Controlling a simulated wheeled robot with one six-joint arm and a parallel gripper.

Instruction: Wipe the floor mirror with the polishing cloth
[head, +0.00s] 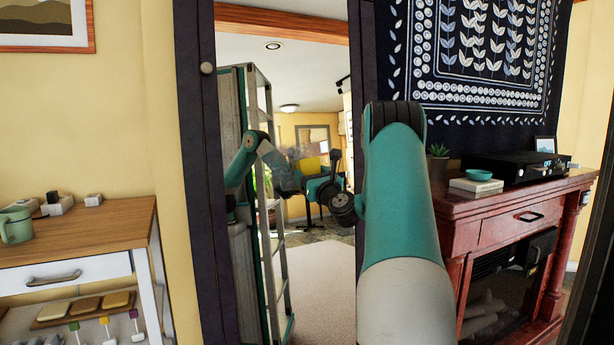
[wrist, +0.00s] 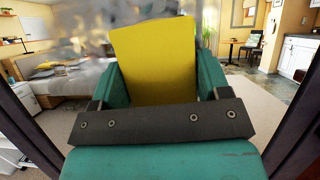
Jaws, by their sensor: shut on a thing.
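The floor mirror (head: 193,150) stands upright in a dark frame ahead of me. Its glass reflects the room and my arm. Greyish smudges (wrist: 85,42) blur the glass around and above the cloth in the wrist view. My gripper (wrist: 157,78) is shut on the yellow polishing cloth (wrist: 152,45), which stands up between its teal fingers. I cannot tell whether the cloth touches the glass.
A wooden-topped side table (head: 80,240) with a green mug (head: 16,226) stands at the left. A red-brown fireplace cabinet (head: 520,215) with a black box (head: 515,168), books (head: 476,186) and a plant (head: 438,160) stands at the right. A dark patterned hanging (head: 480,60) is above it.

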